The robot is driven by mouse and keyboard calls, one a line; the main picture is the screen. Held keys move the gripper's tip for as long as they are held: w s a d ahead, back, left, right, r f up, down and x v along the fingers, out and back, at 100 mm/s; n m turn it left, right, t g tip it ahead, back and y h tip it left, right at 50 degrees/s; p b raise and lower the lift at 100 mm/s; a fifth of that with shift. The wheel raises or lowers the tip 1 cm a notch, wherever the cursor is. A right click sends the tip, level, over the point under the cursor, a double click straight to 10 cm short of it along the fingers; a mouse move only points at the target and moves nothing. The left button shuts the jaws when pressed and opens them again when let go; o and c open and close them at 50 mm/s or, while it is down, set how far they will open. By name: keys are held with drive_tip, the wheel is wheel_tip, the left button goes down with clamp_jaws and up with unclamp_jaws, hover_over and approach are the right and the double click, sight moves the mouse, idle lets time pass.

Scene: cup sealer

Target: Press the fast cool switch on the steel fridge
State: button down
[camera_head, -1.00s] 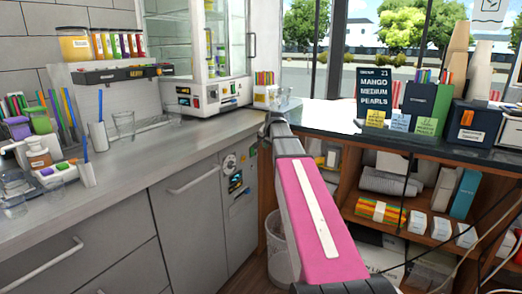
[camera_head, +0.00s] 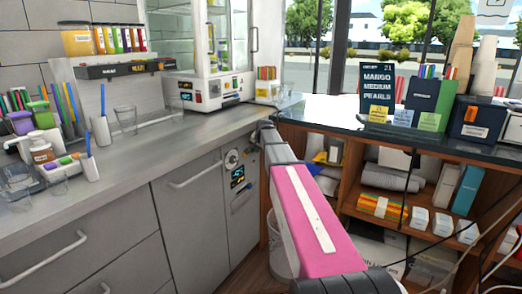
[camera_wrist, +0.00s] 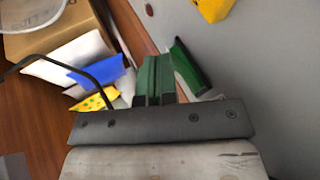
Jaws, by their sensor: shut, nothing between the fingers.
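The steel fridge (camera_head: 205,225) is the grey front under the counter in the head view. Its narrow control panel has a round dial (camera_head: 233,158), a small lit display (camera_head: 237,178) and small controls below; which one is the fast cool switch is too small to tell. My pink arm stands just right of the panel and hides my gripper in that view. In the wrist view my gripper's (camera_wrist: 153,75) green fingers are together and empty, beside a smooth grey surface (camera_wrist: 260,60). A second green shape (camera_wrist: 188,66) lies close by, perhaps a reflection. No switch is clear there.
A wooden shelf unit (camera_head: 350,195) with boxes and packets stands right of my arm. A wire bin (camera_head: 275,255) is partly hidden behind the arm. The wrist view shows a cardboard box (camera_wrist: 60,38) and packets (camera_wrist: 95,72) near the fingers. The floor before the fridge is clear.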

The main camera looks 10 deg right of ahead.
drive_tip(key=shift+w+a+f, duration=0.1)
drive_tip(key=shift+w+a, duration=0.15)
idle(0.3)
